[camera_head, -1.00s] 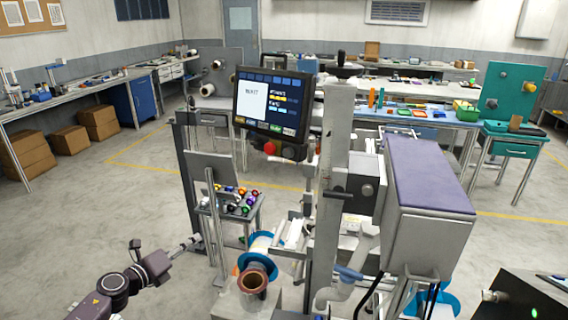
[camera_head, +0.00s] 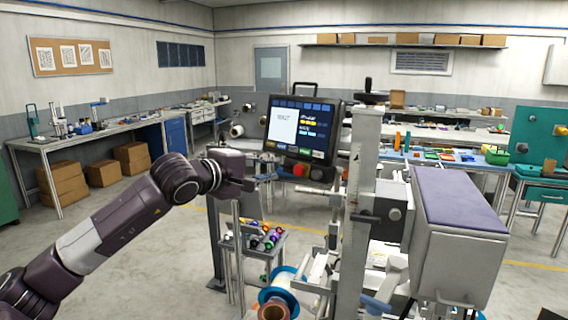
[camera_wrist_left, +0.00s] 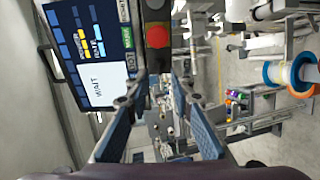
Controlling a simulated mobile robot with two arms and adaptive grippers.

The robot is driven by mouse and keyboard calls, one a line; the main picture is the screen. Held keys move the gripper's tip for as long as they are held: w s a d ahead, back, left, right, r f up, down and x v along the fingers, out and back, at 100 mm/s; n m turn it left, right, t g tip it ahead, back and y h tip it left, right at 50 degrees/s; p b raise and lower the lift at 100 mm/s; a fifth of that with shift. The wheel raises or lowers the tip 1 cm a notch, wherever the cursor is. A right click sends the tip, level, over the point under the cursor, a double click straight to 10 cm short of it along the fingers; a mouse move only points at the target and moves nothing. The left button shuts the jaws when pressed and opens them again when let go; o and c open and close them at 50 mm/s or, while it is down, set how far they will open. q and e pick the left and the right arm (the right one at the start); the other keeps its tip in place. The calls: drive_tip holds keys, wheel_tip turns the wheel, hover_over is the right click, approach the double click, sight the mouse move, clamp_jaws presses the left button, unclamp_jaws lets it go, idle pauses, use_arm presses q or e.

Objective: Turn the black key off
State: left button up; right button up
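The control screen (camera_head: 301,128) stands on the machine's post and reads "WAIT"; it also shows sideways in the left wrist view (camera_wrist_left: 92,50). A red button (camera_head: 298,170) sits on the dark panel below the screen; the same red button shows near the top of the left wrist view (camera_wrist_left: 158,37). I cannot clearly make out the black key; a small grey round part beside the red button is cut off by the wrist view's top edge. My left gripper (camera_head: 268,178) is just left of the panel, empty, its two blue-padded fingers (camera_wrist_left: 160,95) apart. My right gripper is out of view.
A grey machine housing with a purple top (camera_head: 440,190) stands right of the post. A small stand with coloured knobs (camera_head: 262,237) and a blue-flanged reel (camera_head: 288,285) are below the panel. Workbenches line the walls. Open floor lies to the left.

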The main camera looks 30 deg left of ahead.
sight(283, 166)
use_arm(q)
drive_tip(key=p+x, duration=0.2)
drive_tip(key=x, duration=0.1)
drive_tip(key=shift+w+d+r, duration=0.1)
drive_tip(key=shift+w+r, duration=0.05)
drive_tip(key=shift+w, duration=0.2)
drive_tip(key=shift+w+f, duration=0.35)
drive_tip(key=shift+w, duration=0.35)
clamp_jaws()
